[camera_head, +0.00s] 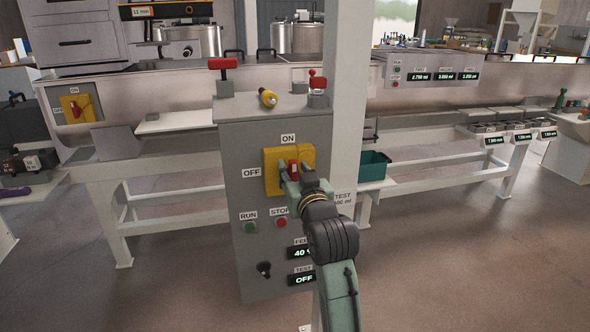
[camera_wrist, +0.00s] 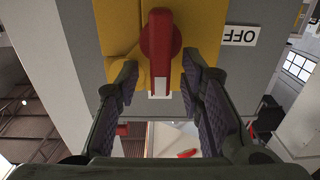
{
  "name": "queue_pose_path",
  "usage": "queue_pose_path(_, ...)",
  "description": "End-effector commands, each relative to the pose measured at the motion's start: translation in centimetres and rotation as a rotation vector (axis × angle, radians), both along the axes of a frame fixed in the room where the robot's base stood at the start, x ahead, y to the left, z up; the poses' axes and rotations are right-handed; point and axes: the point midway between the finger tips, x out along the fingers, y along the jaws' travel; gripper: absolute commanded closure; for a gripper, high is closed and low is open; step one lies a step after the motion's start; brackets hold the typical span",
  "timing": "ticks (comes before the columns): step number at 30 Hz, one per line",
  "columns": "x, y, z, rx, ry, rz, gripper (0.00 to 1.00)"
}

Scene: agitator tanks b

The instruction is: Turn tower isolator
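The tower isolator is a yellow plate (camera_head: 271,158) on the grey cabinet, with a red handle (camera_head: 293,166). ON is lettered above it and OFF to its left. In the wrist view, the red handle (camera_wrist: 158,40) stands upright in the picture, its white-marked end (camera_wrist: 159,88) toward the bottom. The OFF label (camera_wrist: 240,36) is at right, so the handle lies across the OFF direction, lined up with ON. My gripper (camera_head: 295,172) is at the isolator, open, its fingers (camera_wrist: 160,95) on either side of the handle with visible gaps. My gripper partly hides the plate in the head view.
A white post (camera_head: 347,90) stands close right of the cabinet (camera_head: 250,200). RUN (camera_head: 250,227) and STOP (camera_head: 281,222) buttons sit below the isolator. Red-topped valves (camera_head: 223,70) and a yellow item (camera_head: 268,97) are on top. Another isolator (camera_head: 77,106) is at far left.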

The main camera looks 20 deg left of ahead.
Motion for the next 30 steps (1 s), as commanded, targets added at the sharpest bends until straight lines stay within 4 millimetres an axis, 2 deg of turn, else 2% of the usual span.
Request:
queue_pose_path(7, 0.06, 0.08, 0.01, 0.001, -0.001, 0.000, 0.65)
queue_pose_path(23, 0.03, 0.07, 0.02, 0.001, -0.001, 0.001, 1.00)
queue_pose_path(30, 0.03, 0.06, 0.02, 0.001, -0.001, 0.000, 1.00)
